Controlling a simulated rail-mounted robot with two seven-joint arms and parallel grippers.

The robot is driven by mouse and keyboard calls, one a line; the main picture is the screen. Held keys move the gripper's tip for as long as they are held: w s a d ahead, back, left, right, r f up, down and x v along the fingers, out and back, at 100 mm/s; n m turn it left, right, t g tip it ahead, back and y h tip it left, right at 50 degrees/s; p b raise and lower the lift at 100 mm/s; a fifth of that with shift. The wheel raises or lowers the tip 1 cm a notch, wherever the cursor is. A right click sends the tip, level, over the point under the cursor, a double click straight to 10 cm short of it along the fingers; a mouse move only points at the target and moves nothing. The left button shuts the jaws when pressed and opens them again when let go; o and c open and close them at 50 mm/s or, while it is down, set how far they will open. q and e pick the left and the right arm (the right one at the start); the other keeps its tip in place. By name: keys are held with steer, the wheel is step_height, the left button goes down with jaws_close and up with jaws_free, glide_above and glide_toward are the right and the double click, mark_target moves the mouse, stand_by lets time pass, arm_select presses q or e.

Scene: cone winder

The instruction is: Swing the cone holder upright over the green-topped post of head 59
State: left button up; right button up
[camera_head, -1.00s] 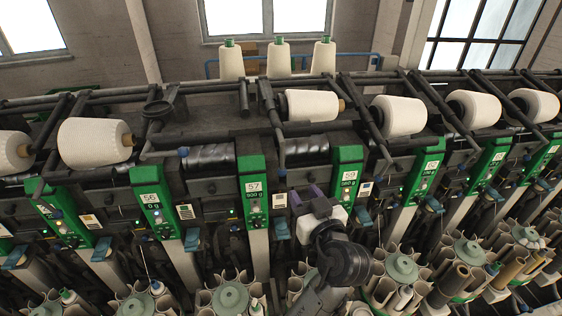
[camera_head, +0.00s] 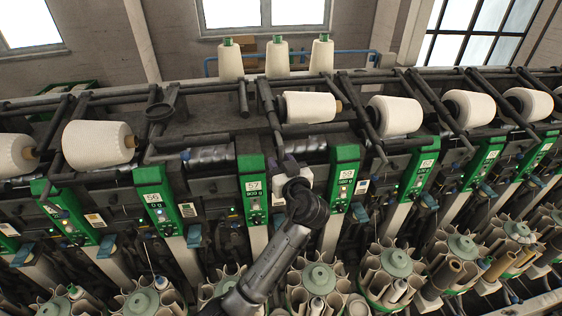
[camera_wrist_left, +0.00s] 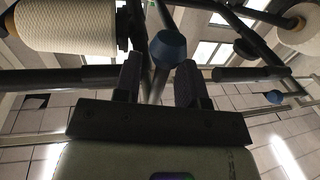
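My right gripper is not in view.
The green panel of head 57 (camera_head: 253,188) stands left of my gripper. More cones on bars line the machine on both sides. Round magazines (camera_head: 318,277) with upright tubes stand below. Three white cones (camera_head: 277,58) stand on top at the back.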

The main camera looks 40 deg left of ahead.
arm_select(q)
steer(key=shift+c, duration=0.3)
jaws_close()
stand_by(0.4)
